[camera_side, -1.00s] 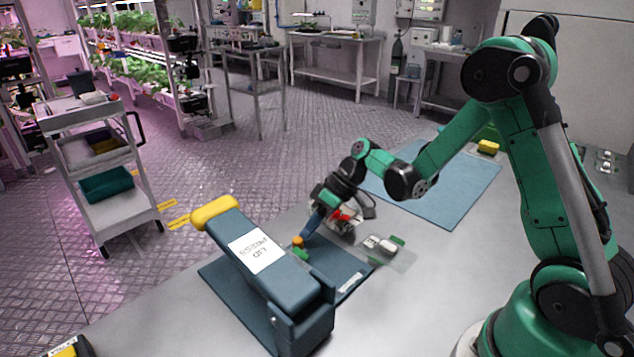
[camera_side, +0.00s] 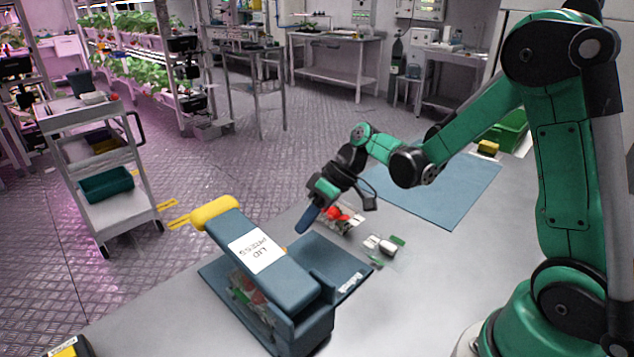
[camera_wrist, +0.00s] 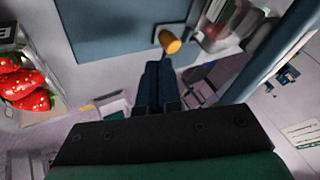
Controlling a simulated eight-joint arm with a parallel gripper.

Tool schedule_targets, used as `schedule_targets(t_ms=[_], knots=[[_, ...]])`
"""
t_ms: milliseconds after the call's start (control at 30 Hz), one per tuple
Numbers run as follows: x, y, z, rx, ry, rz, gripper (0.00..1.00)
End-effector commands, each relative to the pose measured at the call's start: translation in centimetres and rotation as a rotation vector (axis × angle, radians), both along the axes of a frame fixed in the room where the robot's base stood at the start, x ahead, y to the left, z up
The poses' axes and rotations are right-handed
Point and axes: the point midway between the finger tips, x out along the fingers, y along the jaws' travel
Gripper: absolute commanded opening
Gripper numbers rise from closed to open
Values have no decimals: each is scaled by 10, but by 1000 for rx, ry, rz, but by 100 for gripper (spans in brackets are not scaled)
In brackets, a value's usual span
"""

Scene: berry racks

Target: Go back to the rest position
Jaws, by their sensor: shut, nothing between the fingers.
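My gripper (camera_side: 307,220) is shut and empty in the side view. It hangs above the table beside the blue lid press (camera_side: 318,290), behind the press's long arm. In the wrist view its dark blue fingers (camera_wrist: 156,75) are together, with an orange knob (camera_wrist: 169,42) just beyond them. The press has a yellow-ended handle (camera_side: 214,211) and a white label (camera_side: 256,250). Under its arm sits a clear punnet with red berries (camera_side: 248,288). Another punnet of red strawberries (camera_side: 342,218) stands behind my gripper and shows at left in the wrist view (camera_wrist: 25,85).
A small clear and green item (camera_side: 383,245) lies on the table right of the press. A blue mat (camera_side: 440,190) lies further back, with a yellow block (camera_side: 488,147) and a green crate (camera_side: 508,130) beyond. A trolley (camera_side: 100,170) stands on the floor at left.

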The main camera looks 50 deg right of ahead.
Motion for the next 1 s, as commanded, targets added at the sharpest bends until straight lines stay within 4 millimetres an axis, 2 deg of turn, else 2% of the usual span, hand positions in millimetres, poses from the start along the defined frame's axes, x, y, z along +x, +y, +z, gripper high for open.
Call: schedule_targets(t_ms=[200,367,533,667,800,1000], knots=[[-10,-23,30,-4,0,-8,0],[-14,-32,43,-8,1,-9,0],[-24,-25,53,-72,15,-64,0],[-41,-15,63,-183,15,-169,0],[-63,-8,72,-300,-39,-296,0],[-83,-5,77,-385,-159,-419,0]])
